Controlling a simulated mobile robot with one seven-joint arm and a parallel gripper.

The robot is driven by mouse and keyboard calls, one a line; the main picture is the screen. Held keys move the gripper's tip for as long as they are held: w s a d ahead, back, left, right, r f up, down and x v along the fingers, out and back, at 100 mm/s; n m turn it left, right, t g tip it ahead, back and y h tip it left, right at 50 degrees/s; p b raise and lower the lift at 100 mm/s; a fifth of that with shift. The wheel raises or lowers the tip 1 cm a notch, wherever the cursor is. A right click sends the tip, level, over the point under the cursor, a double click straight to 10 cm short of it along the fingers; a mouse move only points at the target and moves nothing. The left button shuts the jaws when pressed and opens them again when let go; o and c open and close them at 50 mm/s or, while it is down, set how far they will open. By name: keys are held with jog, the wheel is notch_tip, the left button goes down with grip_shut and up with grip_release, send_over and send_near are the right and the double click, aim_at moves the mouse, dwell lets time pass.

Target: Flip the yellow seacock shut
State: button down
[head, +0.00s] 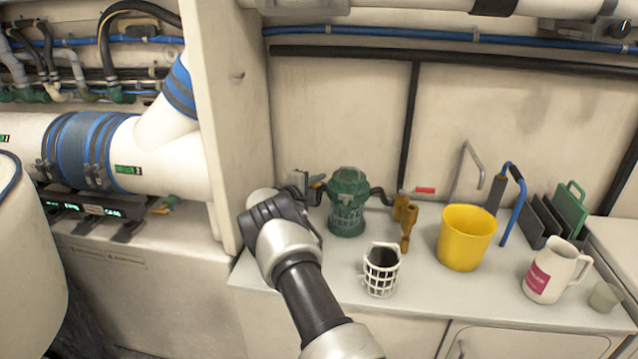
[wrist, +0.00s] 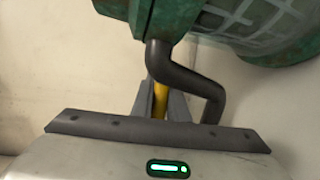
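A dark bent pipe (wrist: 190,78) runs from the green strainer body (wrist: 230,22) past the fingers' right side. The valve body under the handle is hidden.
A bronze valve with a red lever (head: 425,190) stands right of the strainer. A white wire basket (head: 381,283), a yellow bucket (head: 466,238) and a white jug (head: 553,272) stand on the counter. A white post (head: 228,110) rises left of my arm.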

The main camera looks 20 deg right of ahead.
jog(key=g+b, duration=0.1)
jog(key=s+m+h+b, duration=0.1)
jog(key=b, duration=0.1)
jog(key=shift+s+a+g, duration=0.2)
jog(key=shift+a+g, duration=0.1)
jog(key=shift+g, duration=0.1)
jog(key=c, duration=1.7)
grip_release()
jog(key=shift+c, duration=0.2)
jog(key=p+v, duration=0.3)
jog(key=v, duration=1.4)
jog(key=shift+a+r, duration=0.2)
